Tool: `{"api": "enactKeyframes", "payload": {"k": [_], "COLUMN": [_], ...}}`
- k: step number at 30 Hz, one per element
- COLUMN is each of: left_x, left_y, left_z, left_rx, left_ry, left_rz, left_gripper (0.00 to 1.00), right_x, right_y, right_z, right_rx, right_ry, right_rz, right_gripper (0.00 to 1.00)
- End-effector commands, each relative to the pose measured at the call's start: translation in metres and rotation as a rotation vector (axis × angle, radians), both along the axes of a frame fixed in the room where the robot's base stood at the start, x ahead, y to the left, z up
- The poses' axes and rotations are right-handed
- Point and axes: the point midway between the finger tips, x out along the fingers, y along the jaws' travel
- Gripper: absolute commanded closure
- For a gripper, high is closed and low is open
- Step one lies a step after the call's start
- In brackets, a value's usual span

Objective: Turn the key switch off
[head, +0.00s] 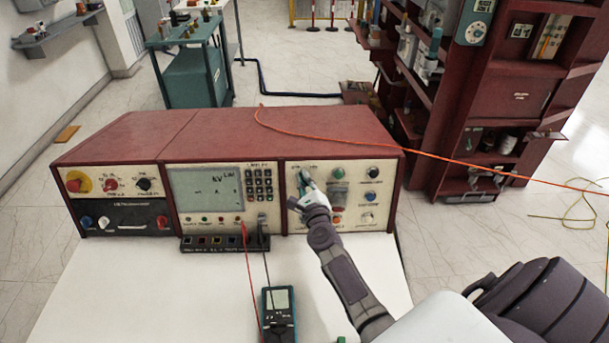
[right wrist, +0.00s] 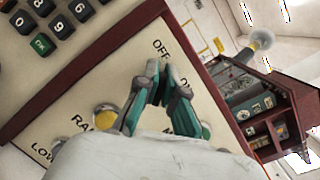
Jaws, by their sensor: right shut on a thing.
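The red test set (head: 230,132) stands on the white table, its control panels facing me. My right gripper (head: 304,178) is at the upper left of its right-hand panel. In the right wrist view the teal fingers of my right gripper (right wrist: 163,82) are closed together just below the printed OFF label (right wrist: 161,47). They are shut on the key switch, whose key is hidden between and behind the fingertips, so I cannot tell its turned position. My left gripper is not in view.
A green button (head: 338,173) and other knobs sit close right of the gripper. The keypad (head: 259,184) and screen (head: 205,189) are to its left. A multimeter (head: 278,312) with leads lies in front. The white tabletop (head: 160,290) is mostly clear.

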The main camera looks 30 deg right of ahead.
Motion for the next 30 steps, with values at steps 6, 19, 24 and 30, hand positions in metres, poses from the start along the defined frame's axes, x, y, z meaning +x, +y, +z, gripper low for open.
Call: {"api": "enactKeyframes", "payload": {"k": [6, 19, 24, 30], "left_x": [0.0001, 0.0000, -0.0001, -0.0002], "left_y": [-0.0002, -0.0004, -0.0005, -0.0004], "left_z": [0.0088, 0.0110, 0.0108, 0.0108], "left_rx": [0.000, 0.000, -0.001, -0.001], "left_ry": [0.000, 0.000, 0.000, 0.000], "left_rz": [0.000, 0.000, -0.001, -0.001], "left_gripper": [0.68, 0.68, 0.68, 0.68], "right_x": [-0.0004, -0.0004, -0.0004, -0.0003], "right_y": [0.0002, 0.0005, 0.0006, 0.0006], "right_z": [-0.0004, -0.0019, -0.0020, -0.0017], "right_rx": [-0.073, -0.111, -0.111, -0.111], "right_ry": [0.048, 0.071, 0.071, 0.069], "right_rz": [0.021, 0.032, 0.032, 0.031], "right_gripper": [1.00, 1.00, 1.00, 0.68]}}
